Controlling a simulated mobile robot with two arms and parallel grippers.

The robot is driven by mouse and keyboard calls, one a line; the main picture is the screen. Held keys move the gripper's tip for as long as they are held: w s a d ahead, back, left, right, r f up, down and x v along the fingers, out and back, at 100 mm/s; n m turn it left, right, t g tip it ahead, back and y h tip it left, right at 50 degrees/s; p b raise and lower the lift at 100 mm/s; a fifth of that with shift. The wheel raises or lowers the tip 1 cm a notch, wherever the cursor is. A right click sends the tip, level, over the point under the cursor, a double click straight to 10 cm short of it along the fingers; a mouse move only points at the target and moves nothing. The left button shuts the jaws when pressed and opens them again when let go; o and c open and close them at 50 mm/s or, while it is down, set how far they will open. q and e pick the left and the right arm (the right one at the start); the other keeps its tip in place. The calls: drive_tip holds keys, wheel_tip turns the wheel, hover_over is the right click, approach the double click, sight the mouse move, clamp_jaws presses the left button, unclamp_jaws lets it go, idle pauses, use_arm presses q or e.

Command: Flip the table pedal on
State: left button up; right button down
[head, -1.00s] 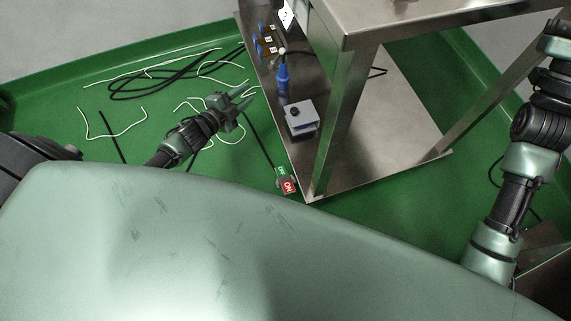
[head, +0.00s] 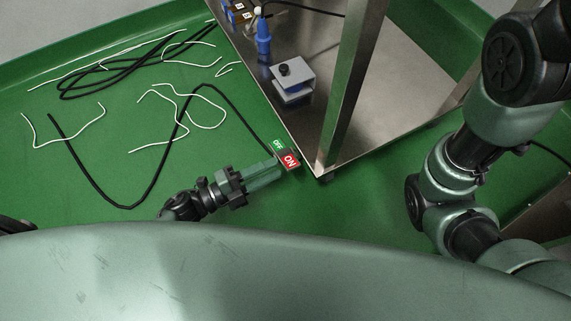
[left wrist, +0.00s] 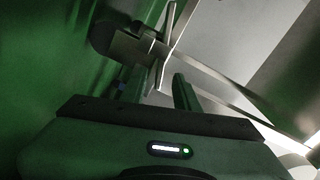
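The table pedal (head: 290,161) is a small block on the green floor beside the steel table's lower corner. It has a green OFF side and a red ON side. My left gripper (head: 276,172) is low over the floor, its fingertips pointing right, just below and left of the red ON side. Whether it touches the pedal cannot be told. In the left wrist view the fingers (left wrist: 160,82) stand apart with a gap between them, and nothing is clearly held. I cannot make out the pedal for sure in that dim view. My right gripper is out of view.
The steel table's leg (head: 350,95) and lower shelf (head: 410,75) stand right of the pedal. A black cable (head: 182,125) and white wires lie on the floor at left.

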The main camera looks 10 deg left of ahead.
sight(289, 161)
use_arm(q)
drive_tip(key=b+x, duration=0.1)
drive_tip(key=x, duration=0.3)
drive_tip(key=shift+w+d+f+b, duration=0.1)
drive_tip(key=shift+d+f+b, duration=0.05)
drive_tip(key=shift+b, duration=0.2)
drive_tip(key=shift+w+d, duration=0.4)
drive_tip(key=shift+d, duration=0.15)
clamp_jaws()
